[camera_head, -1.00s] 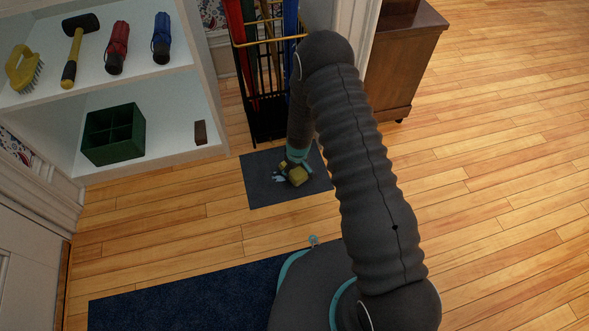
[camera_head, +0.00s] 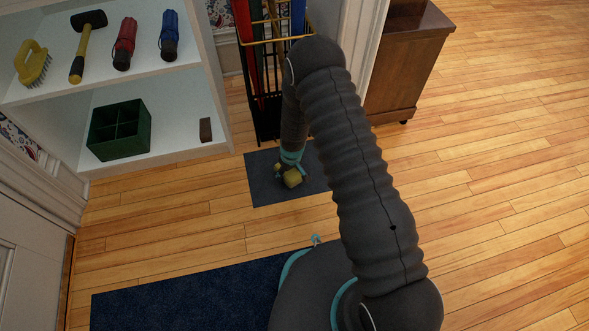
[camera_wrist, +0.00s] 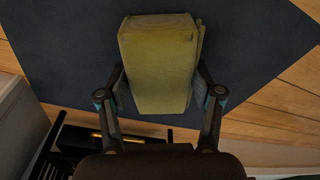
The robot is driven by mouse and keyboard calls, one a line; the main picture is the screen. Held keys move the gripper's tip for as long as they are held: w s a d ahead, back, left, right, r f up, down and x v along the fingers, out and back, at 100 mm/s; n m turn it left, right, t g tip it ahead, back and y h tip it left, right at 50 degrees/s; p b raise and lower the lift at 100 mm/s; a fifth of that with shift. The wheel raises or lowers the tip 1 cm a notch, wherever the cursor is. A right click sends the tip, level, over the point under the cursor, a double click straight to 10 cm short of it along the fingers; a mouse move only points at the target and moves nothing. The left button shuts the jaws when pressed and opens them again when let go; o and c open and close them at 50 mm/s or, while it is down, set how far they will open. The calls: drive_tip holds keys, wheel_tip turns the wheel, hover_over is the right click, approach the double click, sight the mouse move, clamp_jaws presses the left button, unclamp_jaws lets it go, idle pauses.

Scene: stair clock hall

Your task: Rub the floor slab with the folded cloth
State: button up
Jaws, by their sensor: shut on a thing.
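The folded cloth (camera_head: 292,179) is a yellow-olive pad on the dark grey floor slab (camera_head: 262,187) in the head view. In the wrist view the cloth (camera_wrist: 158,62) is a thick folded block, with the slab (camera_wrist: 62,52) behind it. My gripper (camera_head: 287,170) is low over the slab. In the wrist view my gripper (camera_wrist: 160,88) has one finger on each side of the cloth and is shut on it. The cloth appears to touch the slab. My arm hides the slab's right part in the head view, and the cloth hides the patch under it.
A black rack (camera_head: 264,110) with umbrellas stands just behind the slab. White shelves (camera_head: 175,155) at left hold a green divided box (camera_head: 119,130), a brush, a mallet and two folded umbrellas. A wooden cabinet (camera_head: 394,90) stands at right. A dark blue rug (camera_head: 180,298) lies in front.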

sight(298, 170)
drive_tip(key=shift+s+a+p, duration=0.25)
drive_tip(key=shift+a, duration=0.6)
drive_tip(key=shift+s+a+p, duration=0.2)
drive_tip(key=shift+a+p, duration=0.05)
drive_tip(key=shift+a, duration=0.55)
drive_tip(key=shift+s+a+f, duration=0.15)
drive_tip(key=shift+a+f, duration=0.05)
drive_tip(key=shift+a, duration=0.25)
drive_tip(key=shift+b, duration=0.4)
drive_tip(key=shift+w+d+f+b, duration=0.1)
drive_tip(key=shift+w+d+b, duration=0.2)
drive_tip(key=shift+d+b, duration=0.55)
drive_tip(key=shift+w+d+r, duration=0.1)
drive_tip(key=shift+w+d, duration=0.05)
drive_tip(key=shift+d, duration=0.4)
drive_tip(key=shift+w+d+r, duration=0.1)
drive_tip(key=shift+d, duration=0.45)
drive_tip(key=shift+w+d+f, duration=0.1)
drive_tip(key=shift+w+d, duration=0.15)
drive_tip(key=shift+d, duration=0.65)
drive_tip(key=shift+w+d+f, duration=0.1)
drive_tip(key=shift+w+d, duration=0.15)
drive_tip(key=shift+d, duration=0.65)
drive_tip(key=shift+r+p, duration=2)
drive_tip(key=shift+r, duration=1.05)
